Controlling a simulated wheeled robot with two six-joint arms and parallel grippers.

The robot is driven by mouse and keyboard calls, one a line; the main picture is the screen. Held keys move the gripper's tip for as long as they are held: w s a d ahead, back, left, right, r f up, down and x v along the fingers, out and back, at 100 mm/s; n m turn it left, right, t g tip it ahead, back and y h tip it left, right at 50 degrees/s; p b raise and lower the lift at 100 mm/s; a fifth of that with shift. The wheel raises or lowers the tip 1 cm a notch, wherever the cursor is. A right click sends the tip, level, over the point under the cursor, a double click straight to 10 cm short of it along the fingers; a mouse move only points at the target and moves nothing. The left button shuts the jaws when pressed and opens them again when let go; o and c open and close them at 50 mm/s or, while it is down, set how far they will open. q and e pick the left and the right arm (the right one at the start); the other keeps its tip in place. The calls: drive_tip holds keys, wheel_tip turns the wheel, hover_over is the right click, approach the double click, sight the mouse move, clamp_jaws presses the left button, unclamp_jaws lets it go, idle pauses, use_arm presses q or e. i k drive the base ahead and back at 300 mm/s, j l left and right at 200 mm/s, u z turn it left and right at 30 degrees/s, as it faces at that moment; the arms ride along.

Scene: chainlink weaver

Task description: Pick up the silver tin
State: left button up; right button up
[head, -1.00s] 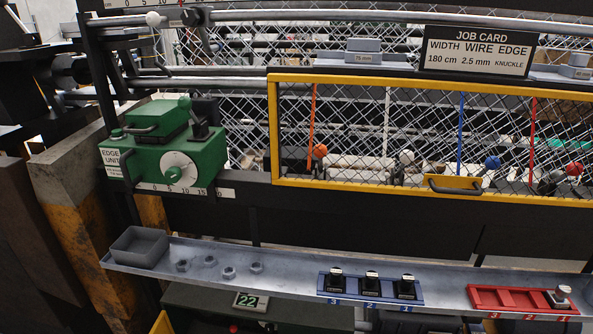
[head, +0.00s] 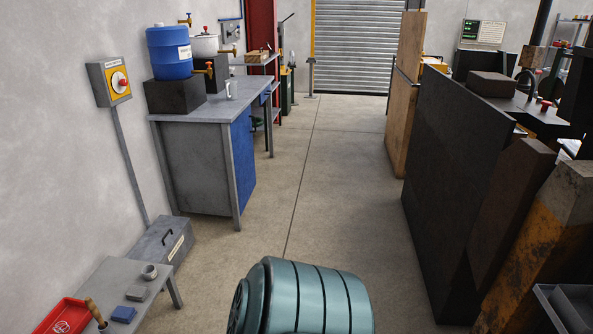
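A small grey, round, open-topped container (head: 150,271) stands on a low grey bench (head: 108,272) at the lower left of the head view. It may be the silver tin, but it is too small to be sure. Neither of my grippers is in view.
A red tray (head: 62,318) sits at the bench's left end. A grey toolbox (head: 162,243) is behind the bench. A teal banded cylinder (head: 310,300) fills the bottom middle. Dark panels (head: 455,170) stand right. The floor aisle (head: 310,170) is clear.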

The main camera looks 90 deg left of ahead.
sight(149, 272)
drive_tip(key=u, duration=3.95)
drive_tip(key=i+l, duration=0.15)
drive_tip(key=i+u, duration=0.05)
